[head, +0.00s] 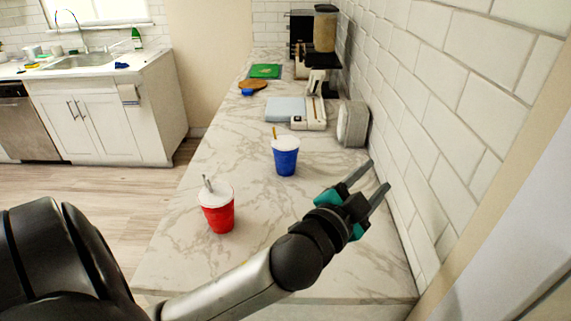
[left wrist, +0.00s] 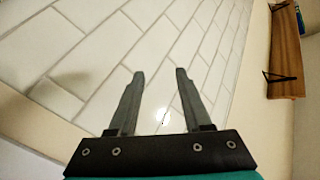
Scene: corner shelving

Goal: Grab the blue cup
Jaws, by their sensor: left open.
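The blue cup (head: 285,160) stands upright on the marble counter (head: 185,220), with a white lid and a yellowish straw. A red cup (head: 218,212) with a white lid and a pale straw stands nearer and to its left. My left gripper (head: 379,177) is open and empty above the counter, to the right of the blue cup and close to the tiled wall. In the left wrist view its two fingers (left wrist: 156,85) are apart with only wall tiles behind them; no cup shows there. My right gripper is not in view.
Behind the blue cup are a white appliance (head: 309,118), a grey speaker-like box (head: 353,124) and a blender-like machine (head: 325,35). The tiled wall (head: 450,90) bounds the counter on the right. The counter between the blue cup and gripper is clear.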

